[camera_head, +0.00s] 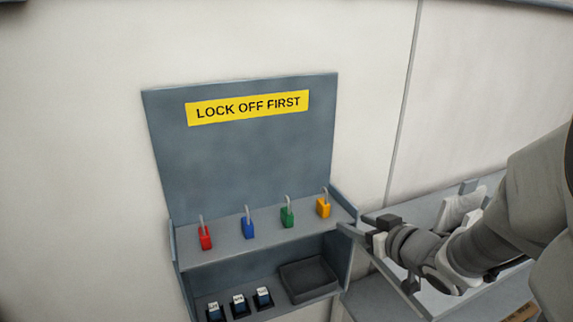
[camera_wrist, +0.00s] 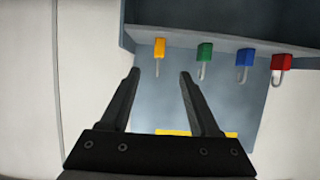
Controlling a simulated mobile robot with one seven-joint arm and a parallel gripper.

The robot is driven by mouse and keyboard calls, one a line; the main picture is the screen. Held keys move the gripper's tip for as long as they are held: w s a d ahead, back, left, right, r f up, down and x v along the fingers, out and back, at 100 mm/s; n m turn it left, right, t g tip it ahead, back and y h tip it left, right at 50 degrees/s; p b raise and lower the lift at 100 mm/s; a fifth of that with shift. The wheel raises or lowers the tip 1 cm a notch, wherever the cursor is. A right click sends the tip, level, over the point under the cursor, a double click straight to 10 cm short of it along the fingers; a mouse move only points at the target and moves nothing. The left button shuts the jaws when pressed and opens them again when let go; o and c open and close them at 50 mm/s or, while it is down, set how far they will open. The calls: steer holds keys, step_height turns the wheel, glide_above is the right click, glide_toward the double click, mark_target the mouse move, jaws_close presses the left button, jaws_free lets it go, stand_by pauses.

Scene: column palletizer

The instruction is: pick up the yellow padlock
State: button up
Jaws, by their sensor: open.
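The yellow padlock (camera_head: 323,208) stands on the upper shelf of a grey wall station, at the right end of a row of padlocks, shackle up. In the wrist view, which appears upside down, the yellow padlock (camera_wrist: 160,48) is at the top, ahead of and between the lines of my two fingers, apart from them. My gripper (camera_wrist: 158,75) is open and empty. In the head view my gripper (camera_head: 358,228) is at the right end of the shelf, to the right of the yellow padlock and close to the shelf's side wall. Its fingertips are hard to make out there.
A green padlock (camera_head: 287,217), a blue padlock (camera_head: 249,228) and a red padlock (camera_head: 205,237) stand left of the yellow one. Below are a dark tray (camera_head: 308,293) and small labelled blocks (camera_head: 238,304). A yellow "LOCK OFF FIRST" sign (camera_head: 248,107) is on the back panel.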

mark_target(327, 208)
steer(key=b+x, duration=0.1)
steer(key=x, duration=0.8)
steer(key=shift+f+b, duration=0.2)
steer(key=shift+b, duration=0.15)
steer(key=shift+r+x, duration=0.15)
steer(key=shift+x, duration=1.45)
steer(key=shift+r+x, duration=0.1)
steer(key=shift+x, duration=1.55)
steer(key=shift+w, duration=0.1)
jaws_close()
